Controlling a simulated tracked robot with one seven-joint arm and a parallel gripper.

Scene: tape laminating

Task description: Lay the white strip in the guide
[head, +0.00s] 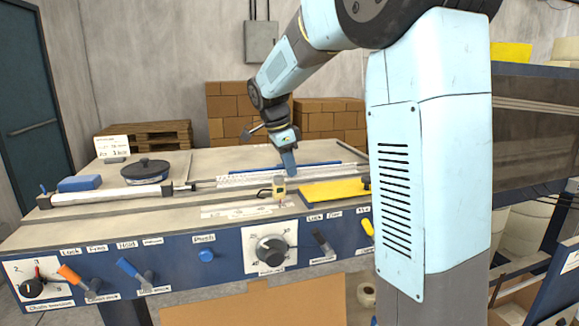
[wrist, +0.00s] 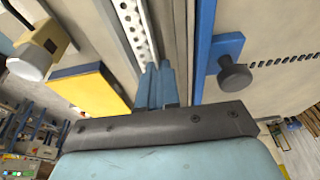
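The white strip (head: 245,180) is long, thin and dotted with small holes. It lies along the guide channel (head: 206,185) on the machine top. In the wrist view the strip (wrist: 137,32) runs down to my gripper (wrist: 154,72), whose two blue fingers are close together around it. I cannot tell whether the strip rests fully on the channel floor.
A yellow-topped block (head: 335,190) and a small yellow-and-white device (head: 279,188) stand in front of the strip. A blue bar with a dark knob (wrist: 234,75) lies behind it. A round black-lidded pot (head: 146,170) and a blue block (head: 80,183) sit at the left.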

